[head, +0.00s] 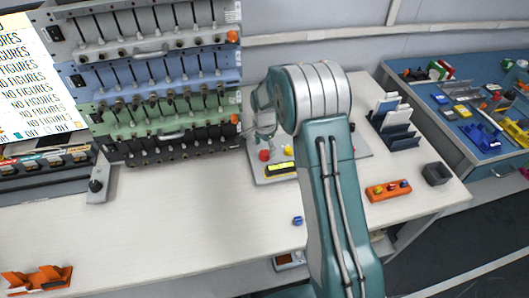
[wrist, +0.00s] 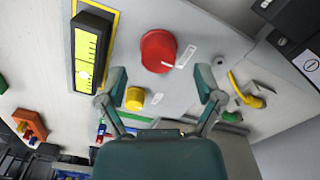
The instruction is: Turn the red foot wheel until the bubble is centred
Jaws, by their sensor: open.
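The red foot wheel (wrist: 158,51) stands on a grey plate (wrist: 190,100) in the wrist view, beyond my fingertips and apart from them. My gripper (wrist: 161,83) is open and empty, its two fingers spread to either side. A smaller yellow wheel (wrist: 134,98) sits by my left finger. In the head view the red wheel (head: 264,155) and the level (head: 281,169) show left of my arm, which hides part of the plate.
A rack of switches (head: 165,90) stands behind and left of the plate. A small blue part (head: 297,220) lies on the white bench (head: 190,215). An orange block (head: 388,190), a dark box (head: 436,174) and a card holder (head: 398,133) stand to the right. The bench's front left is mostly clear.

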